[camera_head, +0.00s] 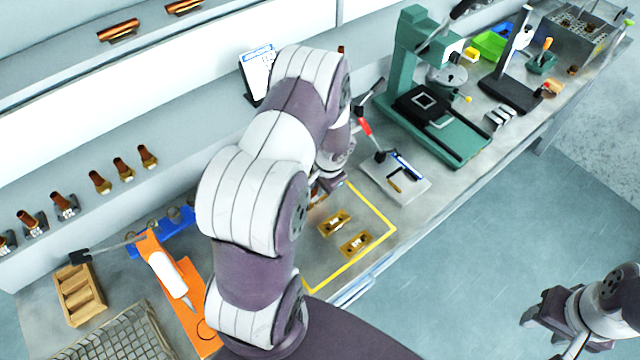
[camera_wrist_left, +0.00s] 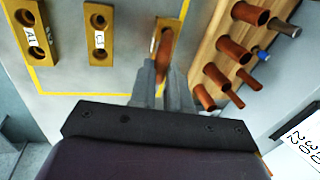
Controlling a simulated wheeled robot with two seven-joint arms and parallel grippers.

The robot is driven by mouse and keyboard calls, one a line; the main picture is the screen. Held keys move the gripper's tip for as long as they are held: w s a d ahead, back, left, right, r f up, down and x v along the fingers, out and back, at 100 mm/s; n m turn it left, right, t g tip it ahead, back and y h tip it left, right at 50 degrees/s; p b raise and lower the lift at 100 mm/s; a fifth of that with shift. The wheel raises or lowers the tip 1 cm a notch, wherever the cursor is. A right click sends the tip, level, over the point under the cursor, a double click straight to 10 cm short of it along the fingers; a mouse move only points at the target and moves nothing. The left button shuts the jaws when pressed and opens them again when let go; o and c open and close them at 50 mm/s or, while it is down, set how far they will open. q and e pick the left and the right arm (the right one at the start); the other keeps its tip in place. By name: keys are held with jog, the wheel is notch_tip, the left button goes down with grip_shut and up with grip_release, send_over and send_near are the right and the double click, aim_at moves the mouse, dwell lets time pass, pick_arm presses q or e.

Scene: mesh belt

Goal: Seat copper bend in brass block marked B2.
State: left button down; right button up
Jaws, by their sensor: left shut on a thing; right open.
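In the left wrist view my left gripper (camera_wrist_left: 162,88) is shut on a copper bend (camera_wrist_left: 166,62). The bend's far end overlaps a brass block (camera_wrist_left: 171,24); whether it touches or sits in it I cannot tell, and no marking shows on that block. Two more brass blocks lie to its left, one marked A1 (camera_wrist_left: 29,36) and one apparently C1 (camera_wrist_left: 99,34). In the head view two brass blocks (camera_head: 334,223) (camera_head: 356,243) show in the yellow outline, and my left arm hides most of the left gripper. My right gripper (camera_head: 545,322) is open and empty at lower right.
A wooden rack (camera_wrist_left: 205,52) with several copper pieces stands right of the held bend. A grey plate with a red-handled clamp (camera_head: 395,180) and a green press (camera_head: 440,115) stand further right. An orange board (camera_head: 203,322) lies left of my arm.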

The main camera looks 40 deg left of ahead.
pick_arm(q)
jog(key=shift+f, duration=0.55)
jog(key=shift+w+f, duration=0.1)
jog(key=shift+f, duration=0.2)
jog(key=c, duration=1.1)
grip_release()
